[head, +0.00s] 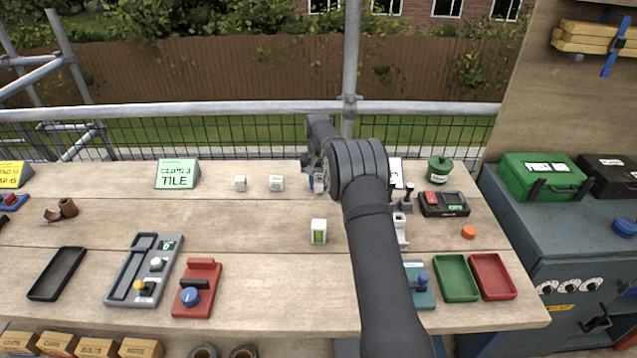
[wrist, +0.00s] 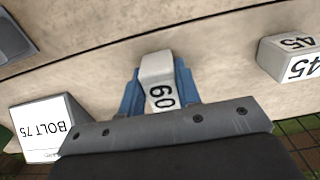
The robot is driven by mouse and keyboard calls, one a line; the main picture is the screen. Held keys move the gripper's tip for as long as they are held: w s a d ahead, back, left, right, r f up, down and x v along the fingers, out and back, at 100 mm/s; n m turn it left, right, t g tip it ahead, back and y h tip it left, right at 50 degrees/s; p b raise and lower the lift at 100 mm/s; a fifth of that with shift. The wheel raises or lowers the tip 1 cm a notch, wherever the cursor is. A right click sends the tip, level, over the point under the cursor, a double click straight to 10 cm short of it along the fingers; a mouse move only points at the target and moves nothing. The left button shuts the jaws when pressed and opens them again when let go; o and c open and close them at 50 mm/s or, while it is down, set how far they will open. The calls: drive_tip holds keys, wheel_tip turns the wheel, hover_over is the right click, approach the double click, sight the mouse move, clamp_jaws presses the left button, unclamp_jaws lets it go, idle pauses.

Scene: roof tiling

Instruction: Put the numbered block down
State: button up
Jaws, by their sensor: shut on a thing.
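My gripper (head: 317,184) is at the back of the bench, right of two small white blocks. In the wrist view its blue fingers (wrist: 162,92) are shut on a white block marked 60 (wrist: 158,70), one finger on each side. In the head view the arm partly hides this block. I cannot tell if its base touches the bench. A white block marked 45 (wrist: 290,58) stands apart in the wrist view, at the right.
In the head view two white blocks (head: 240,183) (head: 276,183) stand left of my gripper. A white block with a green face (head: 318,231) stands nearer the front. A BOLT 75 sign (wrist: 45,128) is beside the gripper. Bare bench (head: 240,220) lies at front left.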

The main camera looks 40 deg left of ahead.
sight(318, 180)
drive_tip(key=shift+f, duration=0.15)
drive_tip(key=o, duration=1)
drive_tip(key=shift+c, duration=0.2)
wheel_tip(318, 180, up, 12)
drive_tip(key=shift+r, duration=0.2)
wheel_tip(318, 180, down, 12)
drive_tip(key=shift+r, duration=1.55)
